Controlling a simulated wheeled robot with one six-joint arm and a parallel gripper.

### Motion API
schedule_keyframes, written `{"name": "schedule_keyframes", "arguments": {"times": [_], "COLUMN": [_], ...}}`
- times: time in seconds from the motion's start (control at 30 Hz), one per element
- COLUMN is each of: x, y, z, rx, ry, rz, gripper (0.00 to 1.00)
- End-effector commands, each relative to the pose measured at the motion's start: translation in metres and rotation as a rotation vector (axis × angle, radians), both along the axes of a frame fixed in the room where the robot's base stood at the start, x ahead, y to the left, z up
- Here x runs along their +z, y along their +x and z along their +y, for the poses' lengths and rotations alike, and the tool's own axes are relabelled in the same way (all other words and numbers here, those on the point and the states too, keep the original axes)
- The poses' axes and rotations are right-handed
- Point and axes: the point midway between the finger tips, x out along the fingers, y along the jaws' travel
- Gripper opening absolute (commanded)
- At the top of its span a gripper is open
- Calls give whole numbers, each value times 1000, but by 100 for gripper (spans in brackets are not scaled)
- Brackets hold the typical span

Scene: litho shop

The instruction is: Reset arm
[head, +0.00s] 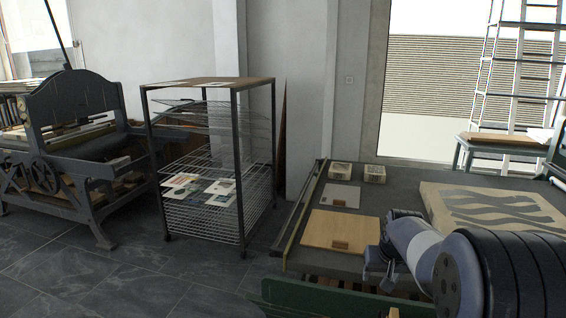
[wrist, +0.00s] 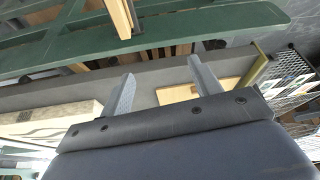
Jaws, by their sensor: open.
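My arm reaches in from the lower right of the head view, over the grey table (head: 390,206). My gripper shows in the wrist view (wrist: 163,85), with its two grey fingers spread wide apart and nothing between them. In the head view the gripper (head: 378,265) is small and partly hidden by my own arm, near the table's front edge. The wrist view looks past the fingers at the grey table top (wrist: 150,82) and a green slatted frame (wrist: 200,28).
On the table are a wooden board (head: 338,229) with a small block, a pale plate (head: 341,195), two small boxes (head: 374,173) and a large patterned stone slab (head: 490,208). A wire drying rack (head: 210,160) and an old press (head: 75,140) stand left. Floor between them and me is clear.

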Motion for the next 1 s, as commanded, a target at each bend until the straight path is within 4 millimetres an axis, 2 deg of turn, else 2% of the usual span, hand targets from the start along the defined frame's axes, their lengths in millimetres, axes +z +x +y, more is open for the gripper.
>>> {"name": "schedule_keyframes", "arguments": {"times": [0.03, 0.5, 1.0], "x": [12, 78, 150], "y": [7, 58, 99], "z": [4, 47, 102], "rx": [13, 124, 247], "ry": [0, 2, 1], "rz": [-2, -1, -2], "gripper": [60, 60, 60]}}
